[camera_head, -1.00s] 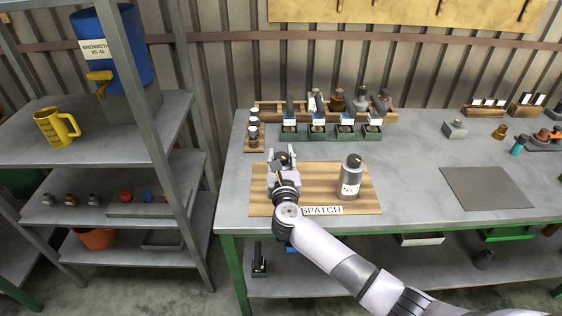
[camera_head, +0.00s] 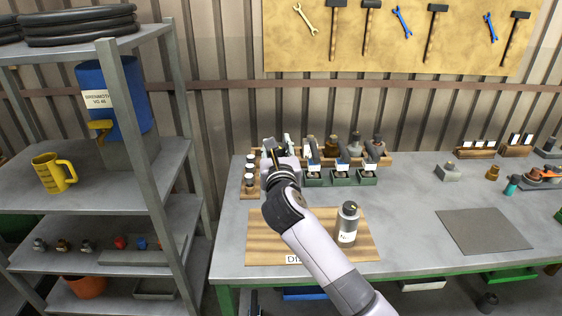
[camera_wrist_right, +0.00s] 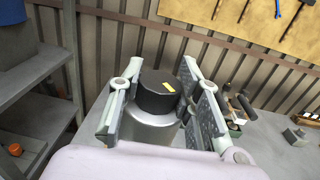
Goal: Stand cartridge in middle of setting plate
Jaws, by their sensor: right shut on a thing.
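My right gripper (camera_head: 274,148) is raised near the back left of the bench. In the wrist view my right gripper (camera_wrist_right: 165,100) is shut on a silver cylinder (camera_wrist_right: 148,132) with a black top and a small yellow mark, which looks like the cartridge. The cylinder is upright between the fingers; its lower end is hidden. In the head view the hand mostly covers it. A flat dark grey square plate (camera_head: 485,232), which looks like the setting plate, lies bare on the right of the bench, well away from the gripper. My left gripper is not in view.
A wooden board (camera_head: 262,232) carries a grey bottle (camera_head: 347,226) below the hand. A small rack (camera_head: 250,192) of capped cylinders and green trays (camera_head: 341,178) stand close by. The bench between board and plate is clear. A metal shelf (camera_head: 150,260) stands left.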

